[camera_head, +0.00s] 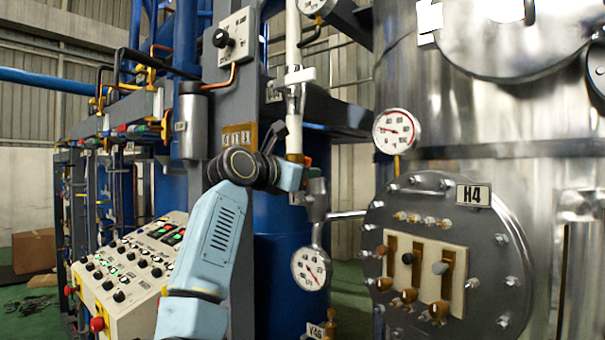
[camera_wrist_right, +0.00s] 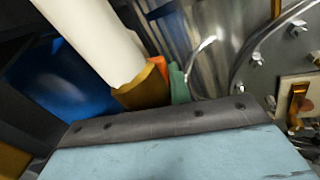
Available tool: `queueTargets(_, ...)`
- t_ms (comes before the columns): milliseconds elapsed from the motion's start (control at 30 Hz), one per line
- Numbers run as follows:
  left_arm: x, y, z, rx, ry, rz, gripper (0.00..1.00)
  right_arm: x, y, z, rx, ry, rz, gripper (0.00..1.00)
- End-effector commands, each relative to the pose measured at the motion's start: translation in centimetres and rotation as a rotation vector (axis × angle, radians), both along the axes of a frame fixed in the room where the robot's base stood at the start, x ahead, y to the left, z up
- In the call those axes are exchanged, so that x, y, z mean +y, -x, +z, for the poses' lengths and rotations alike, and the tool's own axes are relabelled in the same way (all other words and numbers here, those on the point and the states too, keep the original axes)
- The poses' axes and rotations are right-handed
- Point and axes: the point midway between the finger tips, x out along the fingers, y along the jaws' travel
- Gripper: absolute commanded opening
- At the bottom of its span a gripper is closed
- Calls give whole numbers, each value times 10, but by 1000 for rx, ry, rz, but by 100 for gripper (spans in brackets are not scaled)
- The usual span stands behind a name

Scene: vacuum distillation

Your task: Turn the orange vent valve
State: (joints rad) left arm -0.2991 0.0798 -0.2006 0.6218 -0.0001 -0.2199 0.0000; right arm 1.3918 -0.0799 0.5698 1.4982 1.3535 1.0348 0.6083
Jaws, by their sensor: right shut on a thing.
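A thick white pipe (camera_wrist_right: 85,35) runs down to a brass collar (camera_wrist_right: 141,87) in the right wrist view. An orange part (camera_wrist_right: 155,72), which looks like the vent valve's handle, shows just behind the collar, with a green piece (camera_wrist_right: 179,84) beside it. My right gripper (camera_head: 289,176) is at the lower end of the white pipe (camera_head: 293,110) in the head view. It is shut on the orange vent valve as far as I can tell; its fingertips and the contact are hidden. The orange valve is not clearly visible in the head view. My left gripper is out of view.
A steel vessel with a round flange (camera_head: 485,235) stands to the right, with a pressure gauge (camera_head: 397,131) beside it. Another gauge (camera_head: 311,269) hangs below my gripper. A control panel (camera_head: 128,262) stands at left, and a blue tank (camera_head: 275,255) behind.

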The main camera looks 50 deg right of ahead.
Motion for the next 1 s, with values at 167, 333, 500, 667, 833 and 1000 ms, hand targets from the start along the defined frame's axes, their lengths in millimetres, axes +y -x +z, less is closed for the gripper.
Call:
queueTargets(167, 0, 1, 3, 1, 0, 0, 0, 0, -7, 2, 86, -4, 0, 0)
queueTargets(333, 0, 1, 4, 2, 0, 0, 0, 0, -9, 3, 131, -7, 0, 0)
queueTargets(500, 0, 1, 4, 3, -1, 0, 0, 0, -11, 2, 148, -9, 1, 0)
queueTargets(667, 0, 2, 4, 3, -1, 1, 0, 0, -11, 2, 150, -9, 1, 0)
queueTargets(833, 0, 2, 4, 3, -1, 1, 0, 0, -11, 2, 149, -9, 2, 0)
queueTargets(1000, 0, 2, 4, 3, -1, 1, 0, 0, -11, 2, 148, -10, 2, 38)
